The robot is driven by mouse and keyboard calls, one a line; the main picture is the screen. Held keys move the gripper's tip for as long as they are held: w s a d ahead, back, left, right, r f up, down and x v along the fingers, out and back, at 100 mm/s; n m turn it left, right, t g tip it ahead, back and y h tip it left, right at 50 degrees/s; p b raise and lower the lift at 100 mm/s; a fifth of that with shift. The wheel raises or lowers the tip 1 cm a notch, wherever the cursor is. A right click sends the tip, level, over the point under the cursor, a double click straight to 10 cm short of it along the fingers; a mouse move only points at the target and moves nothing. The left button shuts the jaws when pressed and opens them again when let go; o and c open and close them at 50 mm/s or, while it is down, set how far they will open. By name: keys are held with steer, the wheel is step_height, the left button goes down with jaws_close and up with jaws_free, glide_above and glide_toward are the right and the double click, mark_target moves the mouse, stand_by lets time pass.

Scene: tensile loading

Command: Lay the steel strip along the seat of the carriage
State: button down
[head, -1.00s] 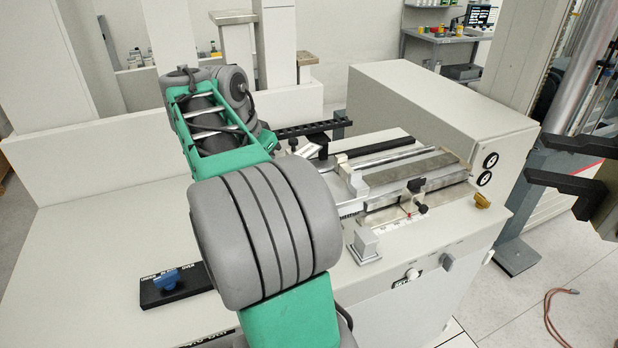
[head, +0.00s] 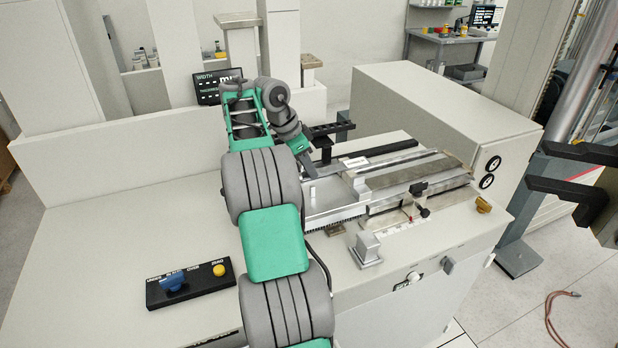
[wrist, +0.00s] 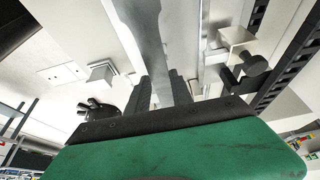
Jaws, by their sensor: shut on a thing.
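In the head view my gripper (head: 306,168) is over the machine top, at the left end of the metal slideway. The strip cannot be made out clearly there. The carriage (head: 334,204) appears to be the pale metal part with a ridged side, just below and right of my gripper. Its seat is partly hidden by my arm, and I cannot tell whether the strip touches it.
A long grey bed (head: 415,170) lies right of the carriage, with a black-knobbed clamp (head: 420,198) at its front. A small metal block (head: 367,248) stands nearer. A large pale housing (head: 440,115) rises behind.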

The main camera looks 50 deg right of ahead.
steer(key=f, duration=0.1)
steer(key=d+f+b, duration=0.1)
steer(key=f, duration=0.1)
steer(key=w+f+b, duration=0.1)
steer(key=shift+d+f, duration=0.3)
steer(key=shift+f, duration=0.1)
steer(key=shift+f, duration=0.2)
steer(key=c, duration=1.1)
jaws_free()
steer(key=shift+a, duration=0.1)
